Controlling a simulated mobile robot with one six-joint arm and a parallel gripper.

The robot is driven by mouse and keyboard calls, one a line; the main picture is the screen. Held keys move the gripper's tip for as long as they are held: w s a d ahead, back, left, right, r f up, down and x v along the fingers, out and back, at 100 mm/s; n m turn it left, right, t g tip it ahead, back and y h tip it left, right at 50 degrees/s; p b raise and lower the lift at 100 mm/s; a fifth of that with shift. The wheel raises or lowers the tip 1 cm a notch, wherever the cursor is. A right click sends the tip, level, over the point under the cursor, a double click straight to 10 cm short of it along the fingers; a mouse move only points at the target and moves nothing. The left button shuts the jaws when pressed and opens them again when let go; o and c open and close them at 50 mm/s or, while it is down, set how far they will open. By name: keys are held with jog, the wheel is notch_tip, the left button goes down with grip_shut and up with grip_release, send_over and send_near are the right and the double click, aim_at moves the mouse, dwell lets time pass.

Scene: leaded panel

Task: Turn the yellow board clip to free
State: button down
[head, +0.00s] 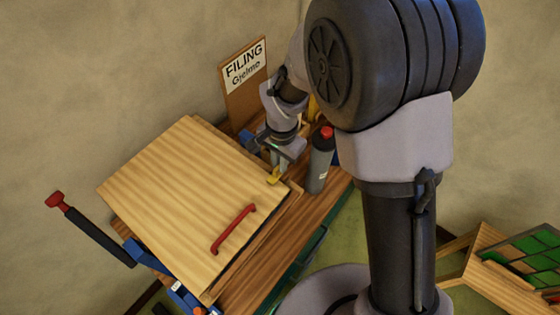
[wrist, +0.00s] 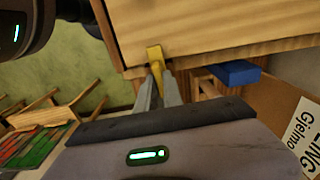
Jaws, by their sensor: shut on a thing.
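The yellow board clip (head: 273,176) sits at the right edge of the tilted wooden board (head: 165,185) in the head view. In the wrist view the yellow clip (wrist: 155,56) lies with one end over the board's edge (wrist: 220,35). My gripper (head: 276,170) is at the clip, with its fingers (wrist: 158,75) shut on the clip's near end. The fingers hide part of the clip, so I cannot tell its exact angle to the board.
A dark bottle with a red cap (head: 320,160) stands close to the right of my gripper. A red handle (head: 233,229) is on the board. A FILING sign (head: 244,68) stands behind. A blue block (wrist: 236,72) is near the clip.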

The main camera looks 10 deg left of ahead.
jog(key=n+b, duration=0.1)
jog(key=n, duration=0.3)
jog(key=n+b, duration=0.1)
jog(key=n, duration=0.3)
jog(key=shift+n, duration=0.4)
jog(key=n, duration=0.8)
jog(key=shift+n, duration=0.3)
jog(key=c, duration=1.5)
grip_release()
